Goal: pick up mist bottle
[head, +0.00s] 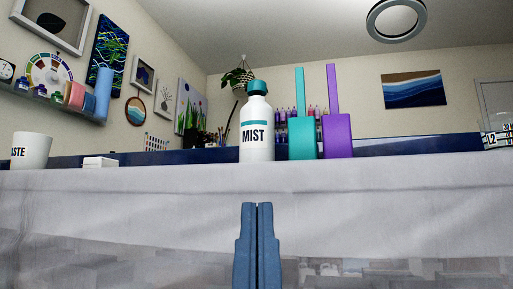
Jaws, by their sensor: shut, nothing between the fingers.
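The mist bottle (257,126) is white with a teal cap, a teal band and the word MIST. It stands upright on the cloth-covered table (130,190), near its front edge. My gripper (257,206) is below it in the picture, in front of the hanging cloth, pointing up. Its two blue fingers are shut together with nothing between them. The gripper is apart from the bottle.
Just right of the bottle stand a teal block with a tall handle (301,138) and a purple one (337,135). On the left are a white cup (31,150) and a small white box (100,162). The tabletop between box and bottle looks clear.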

